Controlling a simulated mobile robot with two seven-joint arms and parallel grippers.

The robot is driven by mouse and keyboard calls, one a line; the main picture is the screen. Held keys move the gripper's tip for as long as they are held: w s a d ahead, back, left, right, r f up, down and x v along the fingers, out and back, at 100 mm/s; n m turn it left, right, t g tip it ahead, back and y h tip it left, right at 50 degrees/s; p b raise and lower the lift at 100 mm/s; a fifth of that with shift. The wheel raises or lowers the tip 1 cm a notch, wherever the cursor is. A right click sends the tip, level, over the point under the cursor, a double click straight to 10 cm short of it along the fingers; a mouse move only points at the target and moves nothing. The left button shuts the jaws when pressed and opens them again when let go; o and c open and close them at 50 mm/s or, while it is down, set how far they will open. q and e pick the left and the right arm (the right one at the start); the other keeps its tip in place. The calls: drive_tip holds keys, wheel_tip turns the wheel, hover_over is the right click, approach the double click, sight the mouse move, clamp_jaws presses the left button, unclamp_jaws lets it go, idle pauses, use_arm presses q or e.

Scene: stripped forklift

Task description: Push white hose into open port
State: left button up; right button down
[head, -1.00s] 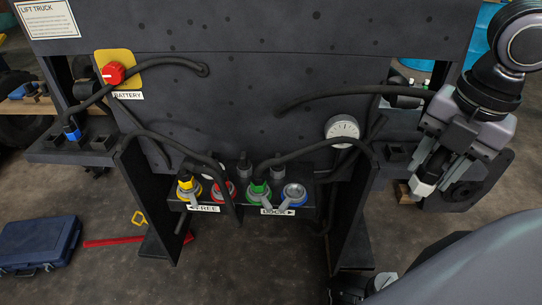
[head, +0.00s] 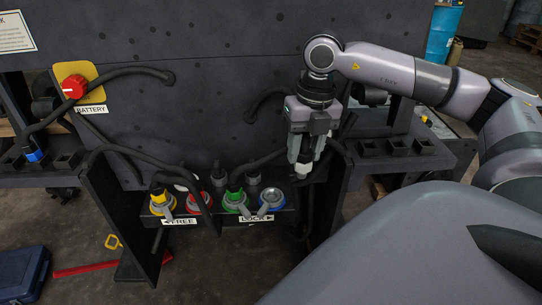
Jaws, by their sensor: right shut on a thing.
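My right gripper (head: 300,160) is shut on the white hose end (head: 303,168), which points down. It hangs above and a little right of the blue-ringed port (head: 272,198), apart from it. This port, at the right end of the row, looks open, with no hose in it. The rest of the white hose is mostly hidden behind my gripper and arm. My left gripper is not in view.
The row also holds a yellow port (head: 161,203), a red port (head: 200,205) and a green port (head: 235,202). Levers stick out in front, above the FREE (head: 180,221) and LOCK (head: 256,219) labels. Dark hoses arch over the row. A dark side plate (head: 328,205) stands right of it.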

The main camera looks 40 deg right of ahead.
drive_tip(key=w+a+f+n+b, duration=0.2)
drive_tip(key=w+f+n+b, duration=0.1)
drive_tip(key=w+f+n, duration=0.3)
drive_tip(key=shift+w+a+f+n+g, duration=0.3)
drive_tip(key=shift+w+f+n, duration=0.15)
drive_tip(key=shift+f, duration=0.4)
drive_tip(key=shift+d+f, duration=0.1)
drive_tip(key=shift+f, duration=0.2)
idle(0.4)
drive_tip(key=shift+f, duration=0.2)
drive_tip(key=shift+f+b, duration=0.25)
drive_tip(key=shift+b, duration=0.1)
idle(0.4)
drive_tip(key=shift+f+b, duration=0.55)
drive_tip(key=shift+f, duration=0.3)
